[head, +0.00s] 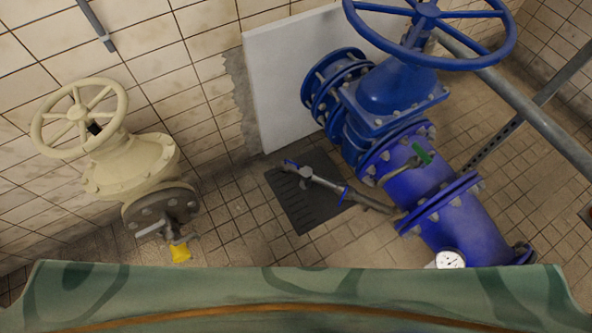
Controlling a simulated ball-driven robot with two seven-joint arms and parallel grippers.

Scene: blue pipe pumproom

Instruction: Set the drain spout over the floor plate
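The dark floor plate (305,214) lies on the tiled floor in the middle of the head view, with slots along its left side. A thin grey metal pipe with blue parts, which looks like the drain spout (323,183), reaches left from the blue pipe (468,230). In the picture its left end lies across the plate's upper left part. Its height above the plate and where its mouth points cannot be told. Neither of my grippers is in view.
A blue valve with a large handwheel (428,38) stands at the upper right, with a gauge (450,259) below. A cream valve (130,165) with a yellow-tipped tap is at left. A grey rail (530,110) crosses the right. Floor left of the plate is clear.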

